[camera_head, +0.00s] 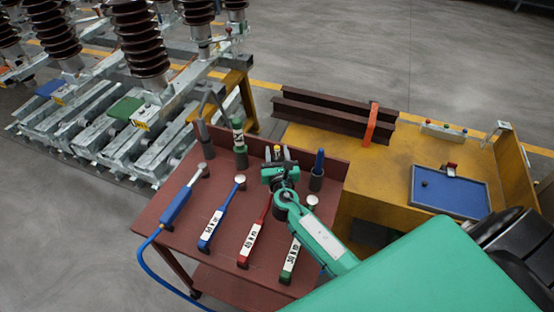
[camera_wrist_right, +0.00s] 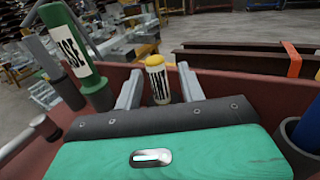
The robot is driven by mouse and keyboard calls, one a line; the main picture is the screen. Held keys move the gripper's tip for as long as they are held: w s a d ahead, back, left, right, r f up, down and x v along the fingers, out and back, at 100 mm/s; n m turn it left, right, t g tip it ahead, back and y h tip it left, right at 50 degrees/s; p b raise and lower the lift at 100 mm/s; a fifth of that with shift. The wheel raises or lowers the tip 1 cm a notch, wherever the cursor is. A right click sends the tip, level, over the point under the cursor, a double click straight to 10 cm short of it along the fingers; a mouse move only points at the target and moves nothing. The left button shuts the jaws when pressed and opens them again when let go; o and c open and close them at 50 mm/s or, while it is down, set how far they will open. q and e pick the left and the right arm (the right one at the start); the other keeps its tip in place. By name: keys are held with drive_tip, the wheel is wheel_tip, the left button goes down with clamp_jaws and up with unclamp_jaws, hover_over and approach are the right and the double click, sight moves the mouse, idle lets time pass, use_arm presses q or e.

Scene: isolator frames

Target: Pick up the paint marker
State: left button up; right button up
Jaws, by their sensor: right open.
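The paint marker (camera_wrist_right: 157,82) is a white upright cylinder with a yellow cap and a black-lettered label. In the head view only its yellow top (camera_head: 277,149) shows clearly, at the far side of the red-brown cart; its lower part is hidden behind my gripper. My right gripper (camera_head: 277,156) is open. My left gripper is not in view.
A green labelled grease tube (camera_head: 239,145) stands left of the marker. A blue-handled item (camera_head: 318,162) stands in a dark holder to the right. Several labelled wrenches, including a red one (camera_head: 252,243), lie on the cart (camera_head: 150,228). A yellow bench (camera_head: 395,165) adjoins it.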

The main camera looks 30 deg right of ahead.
clamp_jaws()
drive_tip(key=shift+r, duration=0.15)
drive_tip(key=shift+r, duration=0.55)
wheel_tip(320, 180, up, 19)
drive_tip(key=p, duration=0.3)
drive_tip(key=shift+f, duration=0.15)
